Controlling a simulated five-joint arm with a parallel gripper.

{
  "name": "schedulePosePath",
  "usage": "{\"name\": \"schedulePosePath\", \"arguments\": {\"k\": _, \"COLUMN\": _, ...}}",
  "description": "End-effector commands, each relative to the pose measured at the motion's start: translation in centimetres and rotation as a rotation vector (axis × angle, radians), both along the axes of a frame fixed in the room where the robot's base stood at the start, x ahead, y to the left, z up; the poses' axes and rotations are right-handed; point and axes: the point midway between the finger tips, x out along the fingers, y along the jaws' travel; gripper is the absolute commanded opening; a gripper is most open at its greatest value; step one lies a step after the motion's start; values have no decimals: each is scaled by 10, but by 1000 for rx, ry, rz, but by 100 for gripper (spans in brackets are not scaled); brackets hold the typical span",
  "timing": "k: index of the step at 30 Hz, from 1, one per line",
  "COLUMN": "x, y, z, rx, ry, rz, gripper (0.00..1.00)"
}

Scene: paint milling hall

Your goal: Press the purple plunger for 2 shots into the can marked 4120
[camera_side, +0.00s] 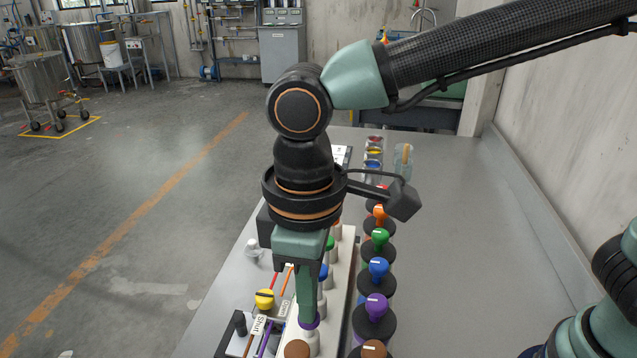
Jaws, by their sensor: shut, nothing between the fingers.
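My gripper (307,312) points straight down and is shut and empty. Its tip is at the purple plunger (316,323) in the row on the white strip, covering most of it. A purple rim and white body show below and beside the tip; whether they touch I cannot tell. A second purple knob (376,306) stands on a black round base in the row to the right. No can marked 4120 can be made out; several small round containers with coloured tops (374,153) stand at the back.
Blue (323,272), green (329,243) and brown (297,349) tops share the plunger row. Blue (378,268), green (380,238) and orange (379,213) knobs line the right row. A yellow knob (264,299) sits left, by a "Shut" label. The grey table (470,230) is clear at right.

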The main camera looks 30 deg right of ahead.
Motion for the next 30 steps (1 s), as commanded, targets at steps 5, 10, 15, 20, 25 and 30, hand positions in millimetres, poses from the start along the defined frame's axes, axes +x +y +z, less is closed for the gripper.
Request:
{"name": "schedulePosePath", "arguments": {"k": 5, "x": 0, "y": 0, "z": 0, "rx": -1, "ry": 1, "rz": 0, "gripper": 0}}
{"name": "schedulePosePath", "arguments": {"k": 10, "x": 0, "y": 0, "z": 8, "rx": -1, "ry": 1, "rz": 0, "gripper": 0}}
{"name": "schedulePosePath", "arguments": {"k": 15, "x": 0, "y": 0, "z": 19, "rx": -1, "ry": 1, "rz": 0, "gripper": 0}}
{"name": "schedulePosePath", "arguments": {"k": 20, "x": 0, "y": 0, "z": 29, "rx": 0, "ry": 0, "rz": 0, "gripper": 0}}
{"name": "schedulePosePath", "arguments": {"k": 25, "x": 0, "y": 0, "z": 35, "rx": -1, "ry": 1, "rz": 0, "gripper": 0}}
{"name": "schedulePosePath", "arguments": {"k": 30, "x": 0, "y": 0, "z": 36, "rx": -1, "ry": 1, "rz": 0, "gripper": 0}}
